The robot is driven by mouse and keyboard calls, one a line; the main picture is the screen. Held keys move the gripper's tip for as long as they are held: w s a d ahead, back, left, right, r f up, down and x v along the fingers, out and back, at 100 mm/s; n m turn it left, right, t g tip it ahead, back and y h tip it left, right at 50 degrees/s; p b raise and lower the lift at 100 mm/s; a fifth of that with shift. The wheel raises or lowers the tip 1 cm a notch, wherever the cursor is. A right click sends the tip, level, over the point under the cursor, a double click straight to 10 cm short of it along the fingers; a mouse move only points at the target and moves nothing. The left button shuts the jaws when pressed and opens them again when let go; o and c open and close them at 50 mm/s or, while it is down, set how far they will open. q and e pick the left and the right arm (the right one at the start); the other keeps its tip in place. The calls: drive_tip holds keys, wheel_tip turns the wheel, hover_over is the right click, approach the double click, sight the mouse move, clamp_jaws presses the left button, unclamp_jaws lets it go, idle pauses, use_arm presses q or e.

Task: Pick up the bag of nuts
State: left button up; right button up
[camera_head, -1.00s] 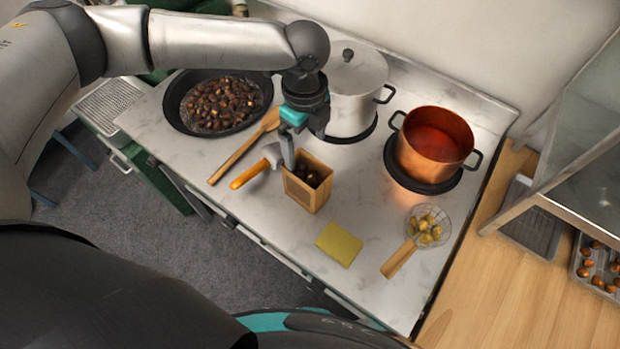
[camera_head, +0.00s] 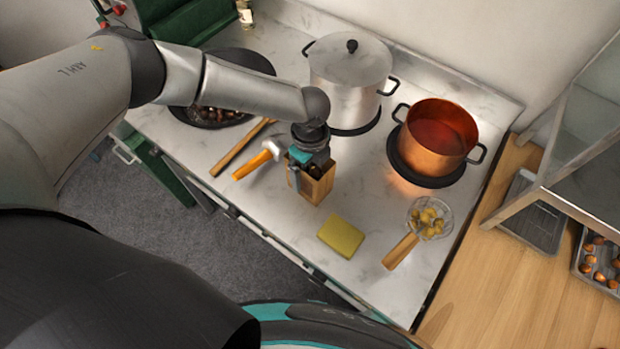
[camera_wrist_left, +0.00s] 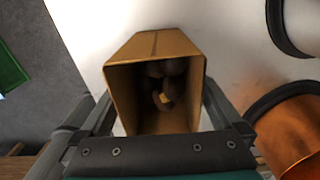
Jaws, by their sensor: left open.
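The bag of nuts (camera_head: 316,188) is a brown, open-topped paper bag standing upright on the white marbled counter. In the left wrist view the bag (camera_wrist_left: 152,52) shows its open mouth with dark nuts (camera_wrist_left: 165,85) inside. My left gripper (camera_head: 308,182) is directly over the bag, pointing down. Its two fingers stand open on either side of the bag, as the left wrist view (camera_wrist_left: 160,118) shows; whether they touch its walls I cannot tell. My right gripper is in neither view.
An orange-handled tool (camera_head: 252,165) and a wooden spoon (camera_head: 238,150) lie left of the bag. A yellow sponge (camera_head: 341,236) and a strainer (camera_head: 402,250) lie in front and right. A steel pot (camera_head: 350,85), copper pot (camera_head: 432,140) and chestnut pan (camera_head: 245,62) stand behind.

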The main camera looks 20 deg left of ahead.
use_arm(q)
drive_tip(key=shift+f, duration=0.1)
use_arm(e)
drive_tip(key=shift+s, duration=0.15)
use_arm(q)
drive_tip(key=shift+c, duration=1.4)
drive_tip(key=c, duration=1.2)
drive_tip(key=shift+o, duration=0.2)
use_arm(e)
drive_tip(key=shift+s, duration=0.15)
